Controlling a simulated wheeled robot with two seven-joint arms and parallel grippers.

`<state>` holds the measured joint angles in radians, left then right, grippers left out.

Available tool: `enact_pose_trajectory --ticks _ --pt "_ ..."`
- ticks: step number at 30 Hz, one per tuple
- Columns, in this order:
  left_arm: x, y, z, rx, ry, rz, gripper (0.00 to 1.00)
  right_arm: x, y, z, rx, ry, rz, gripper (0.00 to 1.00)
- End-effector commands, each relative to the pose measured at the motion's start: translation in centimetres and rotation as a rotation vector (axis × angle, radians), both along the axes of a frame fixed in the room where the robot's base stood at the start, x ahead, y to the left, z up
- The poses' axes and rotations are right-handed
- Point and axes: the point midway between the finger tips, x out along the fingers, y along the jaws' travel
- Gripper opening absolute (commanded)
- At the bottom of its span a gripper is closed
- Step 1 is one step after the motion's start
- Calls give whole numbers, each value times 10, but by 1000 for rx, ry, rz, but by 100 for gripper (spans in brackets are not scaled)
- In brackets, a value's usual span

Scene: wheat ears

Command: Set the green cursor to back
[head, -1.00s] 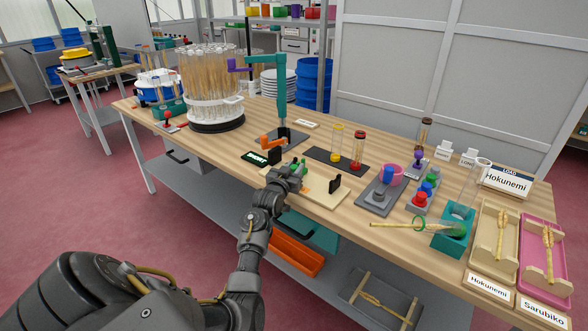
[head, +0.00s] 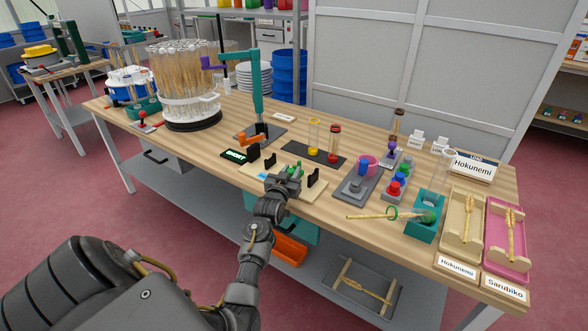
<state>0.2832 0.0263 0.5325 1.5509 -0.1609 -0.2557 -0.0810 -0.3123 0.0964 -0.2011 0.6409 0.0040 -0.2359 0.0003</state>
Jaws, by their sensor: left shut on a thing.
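The green cursor (head: 295,169) sits on a pale wooden board (head: 307,190) near the table's front edge, between two black upright stops, a left one (head: 270,160) and a right one (head: 313,177). My left gripper (head: 288,175) reaches over the front edge and is shut on the green cursor, hiding much of it. The cursor is nearer the right stop. A black display (head: 235,155) with green lettering that seems to read "SHORT" stands left of the board. My right gripper is out of view.
Behind the board stands a teal press-like stand (head: 257,95) with an orange lever (head: 248,138). A dark mat (head: 299,151) with yellow and red tubes lies behind right.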

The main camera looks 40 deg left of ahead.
Motion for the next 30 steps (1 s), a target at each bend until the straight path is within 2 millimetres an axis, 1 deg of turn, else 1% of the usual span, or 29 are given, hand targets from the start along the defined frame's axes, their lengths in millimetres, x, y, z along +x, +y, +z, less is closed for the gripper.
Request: enact_pose_trajectory --ticks 3,4,8,16,20,23,30 --pt "0 1 0 0 -1 2 0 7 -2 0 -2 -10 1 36" --pt "0 1 0 0 -1 2 31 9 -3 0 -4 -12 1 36" --pt "0 0 0 0 -1 1 48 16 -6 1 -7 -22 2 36" --pt "0 -1 0 0 -1 -1 49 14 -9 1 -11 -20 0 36" --pt "-9 -4 -1 1 -1 -1 49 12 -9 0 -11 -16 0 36" --pt "-24 -10 -1 2 0 -1 49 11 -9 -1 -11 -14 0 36" --pt "-69 -27 -2 2 1 -1 49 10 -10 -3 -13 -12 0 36"
